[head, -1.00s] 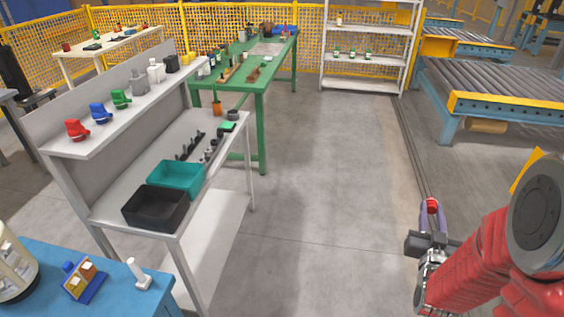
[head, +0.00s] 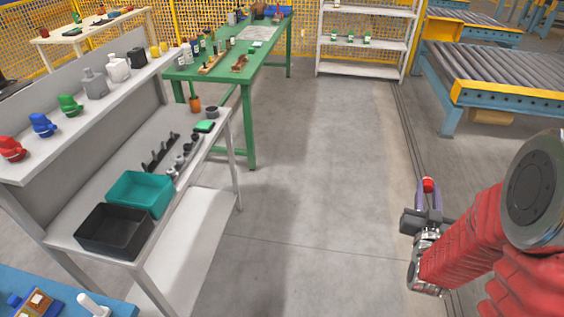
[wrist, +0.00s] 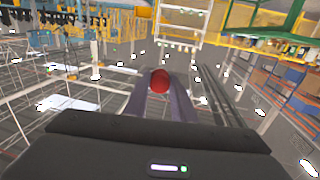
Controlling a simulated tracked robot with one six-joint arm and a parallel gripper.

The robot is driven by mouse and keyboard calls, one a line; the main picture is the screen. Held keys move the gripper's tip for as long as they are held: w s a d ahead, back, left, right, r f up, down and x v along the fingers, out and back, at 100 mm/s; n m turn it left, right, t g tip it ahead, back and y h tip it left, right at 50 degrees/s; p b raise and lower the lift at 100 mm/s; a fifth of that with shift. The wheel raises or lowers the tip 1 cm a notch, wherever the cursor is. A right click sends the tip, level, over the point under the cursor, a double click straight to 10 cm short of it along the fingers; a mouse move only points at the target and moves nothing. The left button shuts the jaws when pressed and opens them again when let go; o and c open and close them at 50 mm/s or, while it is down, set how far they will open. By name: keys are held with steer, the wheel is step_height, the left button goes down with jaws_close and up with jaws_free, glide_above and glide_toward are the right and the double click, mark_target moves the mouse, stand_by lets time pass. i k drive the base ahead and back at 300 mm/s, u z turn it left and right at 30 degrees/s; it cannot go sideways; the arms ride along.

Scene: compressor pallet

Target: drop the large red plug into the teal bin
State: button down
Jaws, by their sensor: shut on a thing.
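My gripper (head: 428,190) is at the right of the head view, out over the floor and well away from the bench. It is shut on the large red plug (head: 428,184), whose red end shows at the fingertips. The plug (wrist: 159,81) also shows in the wrist view between the two purple-grey fingers; the rest of it is hidden. The teal bin (head: 118,183) stands on the white bench at the left of the head view, behind a black bin, and looks empty.
The black bin (head: 88,244) sits at the bench's near end. Small dark parts lie behind the teal bin. The bench's upper shelf (head: 22,172) carries red, blue and green pieces and bottles. A green table (head: 247,97) stands beyond. The floor (head: 310,190) between bench and gripper is clear.

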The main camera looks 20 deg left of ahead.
mark_target(149, 199)
steer(key=z, duration=0.1)
steer(key=i, duration=1.2)
steer(key=u, duration=1.65)
steer(key=i, duration=0.25)
steer(key=u, duration=2.05)
